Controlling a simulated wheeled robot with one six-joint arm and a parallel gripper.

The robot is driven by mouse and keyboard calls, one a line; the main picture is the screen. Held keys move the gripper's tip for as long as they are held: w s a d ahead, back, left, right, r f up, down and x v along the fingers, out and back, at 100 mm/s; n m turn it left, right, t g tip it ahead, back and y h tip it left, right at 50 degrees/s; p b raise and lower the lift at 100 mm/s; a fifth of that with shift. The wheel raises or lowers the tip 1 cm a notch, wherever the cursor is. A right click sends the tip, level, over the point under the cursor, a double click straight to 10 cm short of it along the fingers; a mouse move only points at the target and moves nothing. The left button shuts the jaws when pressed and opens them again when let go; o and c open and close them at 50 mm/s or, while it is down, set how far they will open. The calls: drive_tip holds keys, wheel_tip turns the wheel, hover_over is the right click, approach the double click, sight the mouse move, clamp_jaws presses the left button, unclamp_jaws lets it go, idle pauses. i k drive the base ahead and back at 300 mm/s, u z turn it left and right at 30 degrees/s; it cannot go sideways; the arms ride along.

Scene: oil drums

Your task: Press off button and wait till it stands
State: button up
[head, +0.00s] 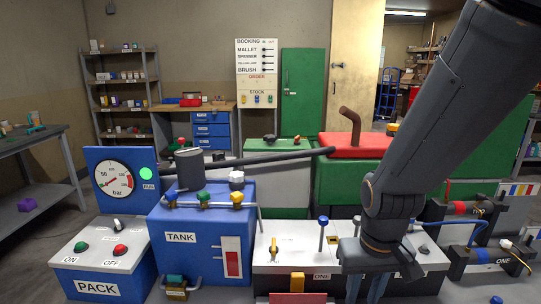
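The blue PACK box (97,287) stands at the front left with a light grey sloped top. Its red button (120,250) sits above the OFF label, and its green button (81,246) sits above ON. Behind it a blue panel (110,155) carries a round bar gauge (120,181), its needle toward the lower left. A lit-looking green lamp (146,174) is beside the gauge, above a small RUN label. My gripper (366,288) points down over the white-topped bench at right, far from the red button. Its fingers look apart, with nothing visible between them.
The blue TANK box (181,246) with valve knobs and a grey pipe stands between the PACK box and my gripper. A white-topped unit labelled ONE (280,258) has upright levers near my gripper. Black cylinders (482,262) lie at the right.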

sight(118, 249)
drive_tip(key=u, duration=1.6)
